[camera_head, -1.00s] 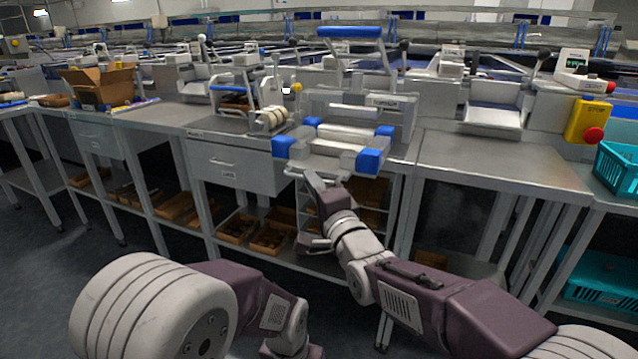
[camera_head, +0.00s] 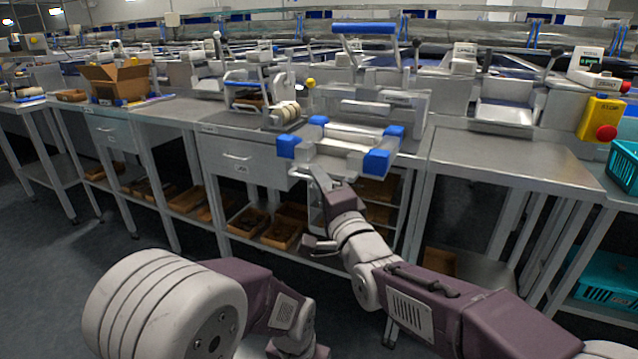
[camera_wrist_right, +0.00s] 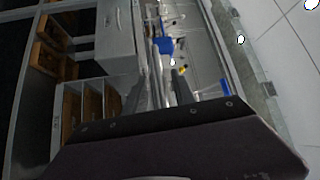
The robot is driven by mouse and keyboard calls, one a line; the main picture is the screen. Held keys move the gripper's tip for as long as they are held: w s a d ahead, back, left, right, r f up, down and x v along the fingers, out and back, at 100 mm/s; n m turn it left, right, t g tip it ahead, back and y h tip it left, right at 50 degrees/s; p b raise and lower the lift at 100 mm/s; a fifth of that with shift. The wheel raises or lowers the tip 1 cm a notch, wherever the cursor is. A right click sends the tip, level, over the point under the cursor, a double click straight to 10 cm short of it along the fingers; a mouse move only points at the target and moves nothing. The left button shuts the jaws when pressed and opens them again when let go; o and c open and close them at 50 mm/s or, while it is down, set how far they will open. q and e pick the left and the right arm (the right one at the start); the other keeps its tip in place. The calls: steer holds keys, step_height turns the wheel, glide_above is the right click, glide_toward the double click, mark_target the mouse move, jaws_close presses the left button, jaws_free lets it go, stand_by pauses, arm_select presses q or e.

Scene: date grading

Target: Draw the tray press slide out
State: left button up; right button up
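The tray press slide (camera_head: 335,157) is a pale metal frame with blue corner blocks. In the head view it juts past the front edge of the bench, below the press (camera_head: 375,103) with its blue top handle (camera_head: 363,28). My right gripper (camera_head: 318,174) is at the slide's front bar, left of its middle, and appears shut on it. In the right wrist view, the fingers (camera_wrist_right: 164,88) reach to a pale bar, with a blue block (camera_wrist_right: 163,46) beyond. The fingertips are partly hidden. My left gripper is not in view; only its arm shows at the bottom.
A drawer cabinet (camera_head: 235,157) is left of the slide, with shelf trays (camera_head: 282,233) below. An open carton (camera_head: 115,80) stands on the left.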

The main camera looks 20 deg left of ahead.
steer(key=p+v, duration=0.1)
steer(key=v, duration=0.8)
steer(key=shift+p, duration=0.35)
steer(key=shift+s, duration=0.1)
